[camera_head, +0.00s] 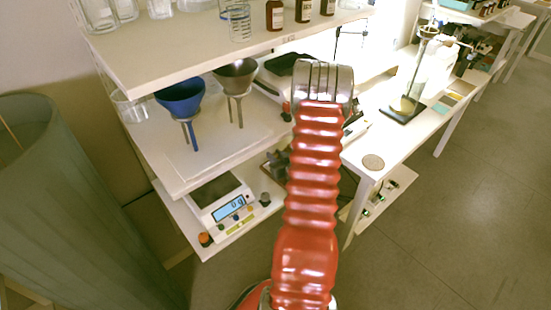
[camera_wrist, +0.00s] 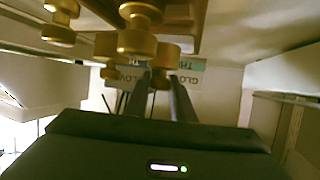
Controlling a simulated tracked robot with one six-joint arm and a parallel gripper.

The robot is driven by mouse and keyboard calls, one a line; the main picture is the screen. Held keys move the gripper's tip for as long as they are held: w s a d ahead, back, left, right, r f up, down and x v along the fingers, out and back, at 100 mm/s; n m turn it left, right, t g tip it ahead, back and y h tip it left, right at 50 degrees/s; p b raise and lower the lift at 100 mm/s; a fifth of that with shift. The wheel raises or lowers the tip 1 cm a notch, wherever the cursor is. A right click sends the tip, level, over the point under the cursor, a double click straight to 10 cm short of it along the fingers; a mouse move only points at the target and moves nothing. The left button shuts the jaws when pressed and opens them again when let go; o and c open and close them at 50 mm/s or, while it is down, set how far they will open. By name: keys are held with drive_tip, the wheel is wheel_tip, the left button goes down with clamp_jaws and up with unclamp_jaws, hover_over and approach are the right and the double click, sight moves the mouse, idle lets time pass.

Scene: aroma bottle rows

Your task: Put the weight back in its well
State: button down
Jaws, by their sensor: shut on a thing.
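In the wrist view, which looks turned over, brass weights hang from the top of the picture. One stands at the left (camera_wrist: 60,22) and another near the middle (camera_wrist: 137,32). My gripper (camera_wrist: 160,82) reaches up from the bottom with its two dark fingers close together. It is shut on a brass weight (camera_wrist: 166,54), seen just beyond the fingertips. I cannot tell which well is empty. In the head view my red arm hides the gripper and the weights.
A white box with upside-down lettering (camera_wrist: 204,88) stands behind the weights. In the head view, a shelf board (camera_head: 215,50) crosses above. A blue funnel (camera_head: 181,97) and a grey funnel (camera_head: 236,78) stand left of my arm. A scale (camera_head: 222,200) sits on the lower shelf.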

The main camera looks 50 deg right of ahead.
drive_tip(key=shift+f, duration=0.65)
drive_tip(key=c, duration=1.5)
unclamp_jaws()
drive_tip(key=shift+f, duration=0.15)
drive_tip(key=v, duration=1.2)
drive_tip(key=shift+a, duration=0.1)
